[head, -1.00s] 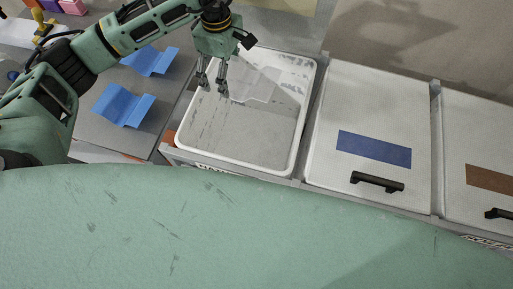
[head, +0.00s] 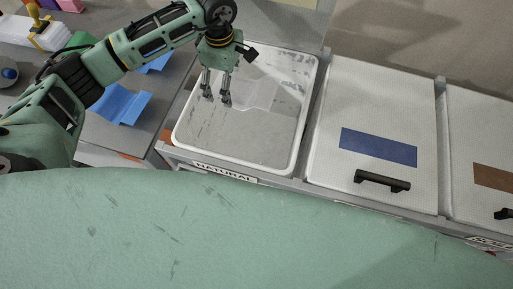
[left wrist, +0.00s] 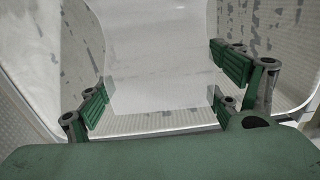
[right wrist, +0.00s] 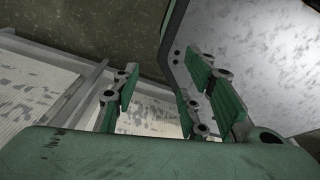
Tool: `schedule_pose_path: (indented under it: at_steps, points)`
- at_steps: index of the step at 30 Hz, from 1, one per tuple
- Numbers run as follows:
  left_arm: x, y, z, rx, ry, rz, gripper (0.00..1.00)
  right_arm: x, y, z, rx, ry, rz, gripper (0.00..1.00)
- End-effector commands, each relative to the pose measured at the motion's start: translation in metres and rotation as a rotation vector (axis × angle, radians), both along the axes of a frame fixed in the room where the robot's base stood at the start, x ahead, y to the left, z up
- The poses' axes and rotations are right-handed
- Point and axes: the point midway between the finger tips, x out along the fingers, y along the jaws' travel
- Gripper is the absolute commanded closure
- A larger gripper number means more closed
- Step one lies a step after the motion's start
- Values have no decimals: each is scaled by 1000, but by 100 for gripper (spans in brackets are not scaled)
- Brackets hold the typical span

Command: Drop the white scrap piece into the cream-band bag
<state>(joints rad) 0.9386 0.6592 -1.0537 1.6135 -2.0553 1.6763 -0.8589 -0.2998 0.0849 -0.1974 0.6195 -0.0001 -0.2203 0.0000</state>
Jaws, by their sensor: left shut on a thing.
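The white scrap piece (left wrist: 160,50) is a pale, thin, partly see-through sheet. In the left wrist view it stands between the fingers of my left gripper (left wrist: 165,88), which is shut on it. In the head view the left gripper (head: 216,97) hangs over the open white bin (head: 303,128), and the pale piece (head: 258,93) reaches to the right from it. I cannot make out a cream-band bag. My right gripper (right wrist: 160,100) shows only in the right wrist view, with its fingers apart and nothing visible between them.
The open bin's front label reads NATURAL (head: 224,172). To its right are a closed lid with a blue band (head: 378,147) and another with a brown band (head: 494,180). Blue bent sheets (head: 122,104) lie on the grey table at left.

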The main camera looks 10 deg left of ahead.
Motion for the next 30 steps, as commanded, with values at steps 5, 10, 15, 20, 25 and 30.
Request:
schedule_pose_path:
  at_steps: [5, 10, 15, 20, 25, 30]
  points:
    - [0, 0, 1, 0, -1, 0, 6, 0, 5, 0, 6, -1, 2, 60]
    - [0, 0, 1, 0, -1, 0, 0, 0, 10, 0, 12, 0, 1, 60]
    - [0, 0, 1, 0, -1, 0, 0, 0, 11, 0, 13, -1, 1, 60]
    - [0, 0, 5, 0, -1, -1, 0, 1, 3, 3, 4, -2, 2, 60]
    - [1, 0, 27, 0, -4, -1, 0, 1, 4, 15, 5, -1, 1, 60]
    - [1, 0, 61, 0, -4, -1, 0, 0, 5, 31, 5, -1, 1, 60]
